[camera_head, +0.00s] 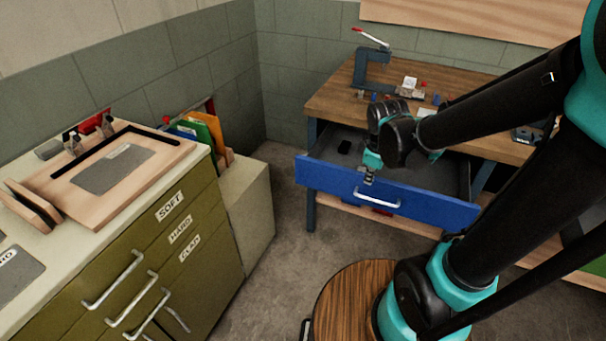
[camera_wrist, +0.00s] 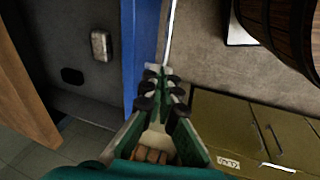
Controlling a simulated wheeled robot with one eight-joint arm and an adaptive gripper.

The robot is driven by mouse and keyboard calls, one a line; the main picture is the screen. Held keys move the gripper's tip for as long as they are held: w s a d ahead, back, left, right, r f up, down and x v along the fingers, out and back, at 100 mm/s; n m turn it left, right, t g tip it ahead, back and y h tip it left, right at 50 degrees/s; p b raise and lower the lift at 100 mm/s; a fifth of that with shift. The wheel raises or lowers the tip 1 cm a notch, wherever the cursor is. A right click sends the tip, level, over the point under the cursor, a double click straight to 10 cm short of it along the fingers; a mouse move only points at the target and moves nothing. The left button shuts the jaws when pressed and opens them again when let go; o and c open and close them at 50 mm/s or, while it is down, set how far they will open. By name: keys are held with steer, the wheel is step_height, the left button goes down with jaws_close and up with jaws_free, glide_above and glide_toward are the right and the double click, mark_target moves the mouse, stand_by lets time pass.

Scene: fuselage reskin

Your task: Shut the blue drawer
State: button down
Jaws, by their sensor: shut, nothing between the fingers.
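The blue drawer (camera_head: 430,204) stands pulled out from under the wooden workbench, with its grey inside showing. A silver bar handle (camera_head: 376,198) is on its front. I cannot tell whether the fingers touch the panel.
A small black item (camera_head: 344,146) lies in the drawer. The workbench (camera_head: 325,102) carries a lever press (camera_head: 372,68) and small parts. An olive cabinet (camera_head: 190,262) stands at left. A round wooden top (camera_head: 345,300) is in front. Bare floor (camera_head: 275,235) lies between.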

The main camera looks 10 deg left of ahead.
steer(key=w+a+n, duration=0.3)
steer(key=a+n, duration=0.7)
steer(key=a, duration=0.2)
steer(key=n+h, duration=0.1)
steer(key=n, duration=0.8)
glide_toward(301, 172)
steer(key=s+r, duration=0.2)
steer(key=s, duration=0.4)
steer(key=x, duration=0.3)
steer(key=w+x, duration=0.1)
steer(key=x, duration=0.3)
steer(key=w+x, duration=0.1)
steer(key=x, duration=0.3)
steer(key=shift+r, duration=0.25)
steer(key=shift+w+d, duration=0.1)
steer(key=shift+w, duration=0.6)
steer(key=shift+w, duration=0.15)
steer(key=w+d, duration=0.2)
steer(key=w, duration=0.6)
steer(key=w+d, duration=0.2)
steer(key=w, duration=0.7)
steer(key=w+d, duration=0.3)
steer(key=w, duration=0.5)
steer(key=shift+w+r, duration=0.1)
steer(key=shift+w, duration=0.4)
